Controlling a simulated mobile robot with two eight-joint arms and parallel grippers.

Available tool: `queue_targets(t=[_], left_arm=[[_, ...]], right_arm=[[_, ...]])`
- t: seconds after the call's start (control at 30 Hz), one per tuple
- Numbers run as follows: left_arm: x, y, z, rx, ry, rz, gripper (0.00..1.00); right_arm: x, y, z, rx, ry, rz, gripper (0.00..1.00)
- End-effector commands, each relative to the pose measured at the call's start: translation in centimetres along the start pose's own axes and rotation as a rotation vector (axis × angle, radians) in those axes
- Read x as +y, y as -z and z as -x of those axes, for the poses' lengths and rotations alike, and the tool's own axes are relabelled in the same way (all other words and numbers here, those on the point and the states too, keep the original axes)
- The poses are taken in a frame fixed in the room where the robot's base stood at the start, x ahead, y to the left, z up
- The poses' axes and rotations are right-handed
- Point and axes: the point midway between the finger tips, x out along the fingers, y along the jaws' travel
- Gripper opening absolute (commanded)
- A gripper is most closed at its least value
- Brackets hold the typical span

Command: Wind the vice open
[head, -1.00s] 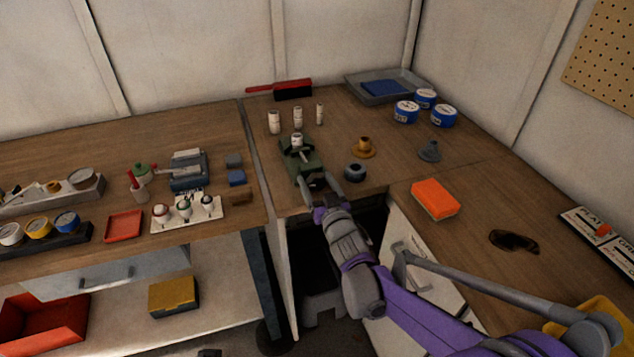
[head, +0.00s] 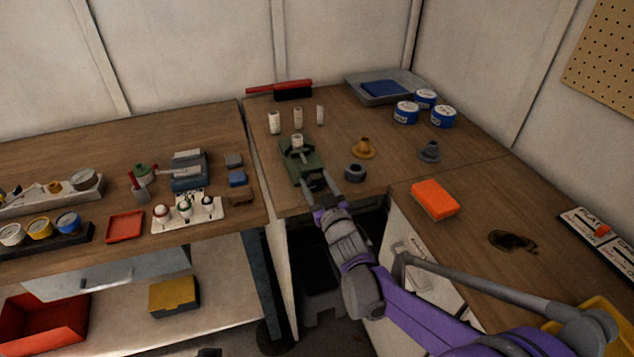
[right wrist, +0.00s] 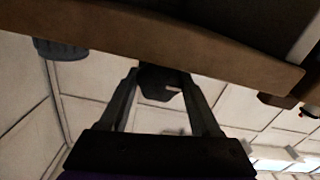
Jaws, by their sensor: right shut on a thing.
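The green vice (head: 302,165) stands at the front edge of the back bench, with a white cylinder (head: 297,141) upright at its jaws. My right gripper (head: 322,186) is at the front of the vice, with one finger on each side of its handle end. In the right wrist view the fingers (right wrist: 163,92) close in on a dark handle part (right wrist: 160,84), just below the bench edge in the picture. The grip itself is partly hidden. My left gripper is not in view.
A dark grey ring-shaped part (head: 355,173) and a brass flanged part (head: 363,148) stand right of the vice. White cylinders (head: 274,122) stand behind it. An orange sponge (head: 435,199) lies on the right bench. A gap opens below the bench front.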

Motion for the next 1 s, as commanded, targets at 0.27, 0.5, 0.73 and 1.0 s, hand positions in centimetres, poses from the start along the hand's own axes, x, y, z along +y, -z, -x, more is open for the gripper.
queue_targets(t=[0.27, 0.5, 0.73, 1.0], left_arm=[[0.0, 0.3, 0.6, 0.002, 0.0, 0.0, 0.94], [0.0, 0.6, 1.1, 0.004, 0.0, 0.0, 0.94], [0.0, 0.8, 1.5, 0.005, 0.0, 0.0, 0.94], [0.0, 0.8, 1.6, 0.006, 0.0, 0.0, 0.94]], right_arm=[[-0.1, 0.1, 0.0, 0.0, 0.0, 0.262, 0.09], [-0.1, 0.1, 0.0, 0.0, 0.0, 0.478, 0.09], [-0.2, 0.0, 0.0, 0.0, 0.0, 0.643, 0.09], [-0.1, -0.3, 0.1, -0.004, -0.001, 0.735, 0.09]])
